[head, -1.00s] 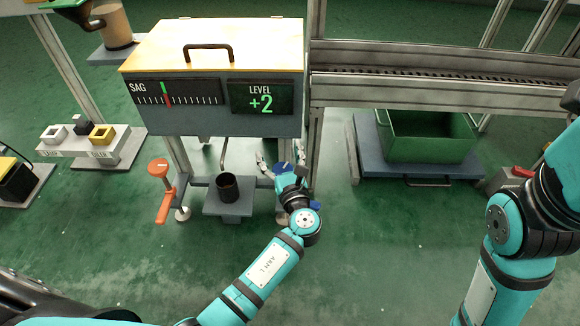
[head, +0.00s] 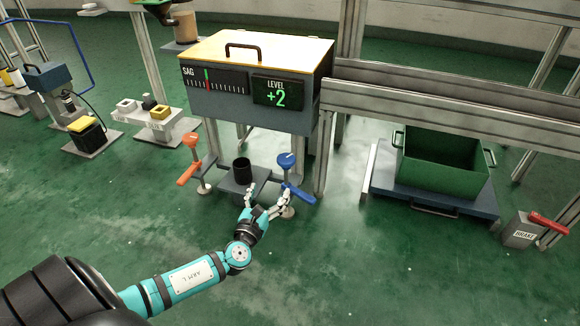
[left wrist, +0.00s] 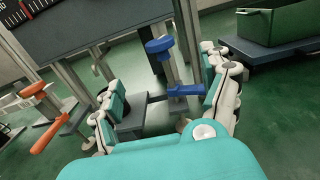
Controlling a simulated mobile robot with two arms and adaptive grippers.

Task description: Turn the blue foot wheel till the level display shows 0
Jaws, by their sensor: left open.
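The blue foot wheel (head: 286,160) stands below the right side of the grey machine box, with a blue handle (head: 298,193) lower on its post. The level display (head: 277,94) reads +2 in green. My left gripper (head: 266,197) is open, in front of the wheel, its right finger close to the blue handle. In the left wrist view the blue wheel (left wrist: 160,46) and its handle (left wrist: 185,90) lie beyond and between the spread fingers; nothing is held. Whether a finger touches the handle I cannot tell. My right gripper is out of view.
An orange foot wheel (head: 192,140) with its handle stands to the left. A black cup (head: 242,170) sits on a grey stand (head: 231,183) between the two. A green crate (head: 445,165) and a brake box (head: 521,232) are at right. The floor in front is open.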

